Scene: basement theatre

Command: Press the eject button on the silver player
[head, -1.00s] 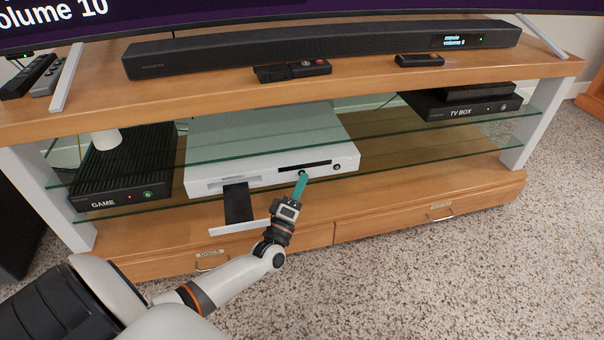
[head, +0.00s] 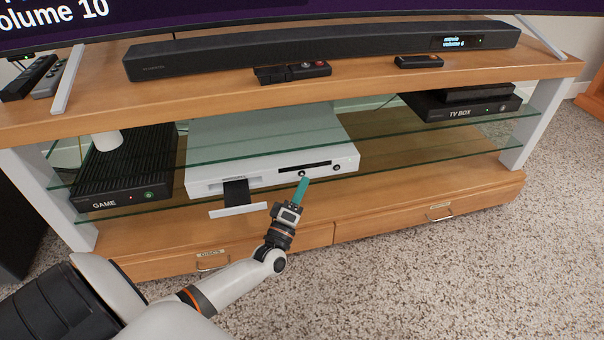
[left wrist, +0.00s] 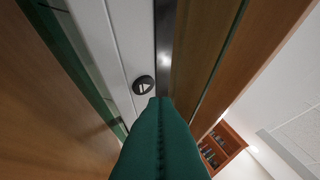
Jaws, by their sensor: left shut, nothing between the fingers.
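The silver player (head: 225,178) sits on the glass shelf of the stand, with its disc tray (head: 238,208) partly out at the front left. The teal fingers (left wrist: 160,135) point at the player's face beside the button; a gap seems to show. My right gripper is out of view.
A black game console (head: 125,175) stands left of the player, and a TV box (head: 460,106) stands to the right. The wooden top shelf (head: 355,85) overhangs above, with a soundbar (head: 320,48) and remotes on it. The carpet in front is clear.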

